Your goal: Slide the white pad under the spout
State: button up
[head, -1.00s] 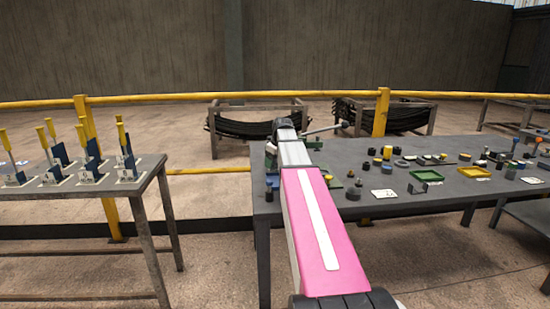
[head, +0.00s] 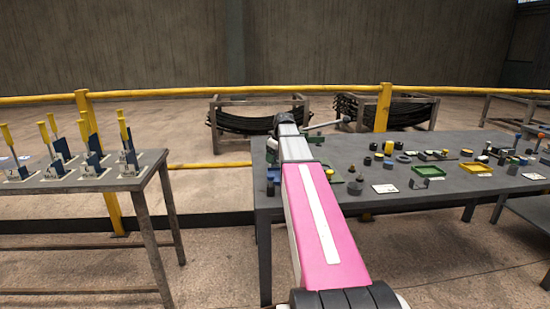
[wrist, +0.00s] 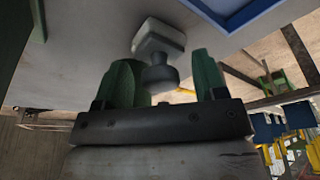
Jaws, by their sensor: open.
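A pale grey-white square pad (wrist: 160,36) with a rounded grey knob (wrist: 158,76) shows at the top middle of the wrist view, on a grey surface. I take it to be the white pad. My gripper (wrist: 166,78) is open, with one green finger on each side of the knob. A gap shows between the knob and the right finger; the knob's left side overlaps the left finger in the picture, so I cannot tell whether they touch. In the head view my pink and white arm hides the gripper and pad. I cannot make out the spout.
A blue-edged part (wrist: 238,12) lies right of the pad, and a green part (wrist: 38,20) is at the left edge. The work table (head: 330,215) holds yellow (head: 475,168) and green (head: 427,170) trays and many small parts. A lever table (head: 140,180) stands left.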

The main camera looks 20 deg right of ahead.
jog(key=v, duration=1)
jog(key=shift+r, duration=0.4)
jog(key=shift+s, duration=0.15)
